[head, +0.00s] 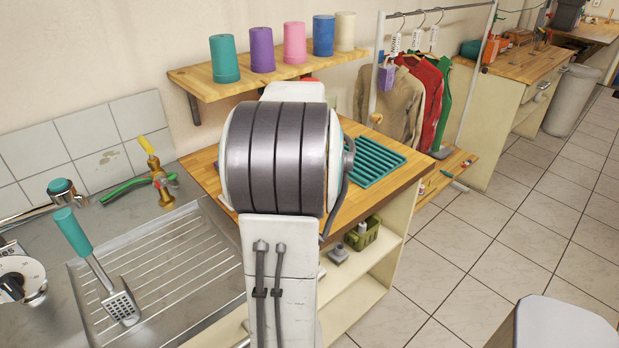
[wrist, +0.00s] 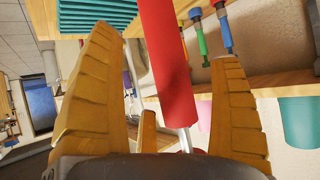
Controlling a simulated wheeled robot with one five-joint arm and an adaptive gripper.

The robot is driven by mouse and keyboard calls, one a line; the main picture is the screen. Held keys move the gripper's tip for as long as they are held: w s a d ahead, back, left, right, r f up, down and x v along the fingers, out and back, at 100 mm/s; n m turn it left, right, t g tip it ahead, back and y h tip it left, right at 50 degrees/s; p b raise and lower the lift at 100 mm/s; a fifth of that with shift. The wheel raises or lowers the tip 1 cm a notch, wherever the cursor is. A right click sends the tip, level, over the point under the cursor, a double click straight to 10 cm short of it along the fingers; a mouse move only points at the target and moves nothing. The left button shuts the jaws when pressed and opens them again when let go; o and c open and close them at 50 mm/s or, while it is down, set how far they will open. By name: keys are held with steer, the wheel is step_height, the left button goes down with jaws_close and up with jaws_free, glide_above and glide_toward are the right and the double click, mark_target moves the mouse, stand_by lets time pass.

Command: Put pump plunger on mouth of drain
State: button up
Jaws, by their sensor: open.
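In the head view my arm hides most of this spot; only a small red bit (head: 310,80) shows above the arm. I cannot make out the drain's mouth in either view. A ribbed steel sink drainboard (head: 185,265) lies at the left in the head view.
A wall shelf (head: 195,85) holds several coloured cups. A teal rack (head: 372,163) lies on the wooden bench. Tiled floor (head: 440,270) is open at the right.

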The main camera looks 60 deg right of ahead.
steer(key=shift+p+x, duration=0.45)
steer(key=shift+x, duration=1.6)
steer(key=shift+r, duration=0.1)
steer(key=shift+c, duration=0.2)
steer(key=c, duration=1.4)
steer(key=shift+r, duration=0.1)
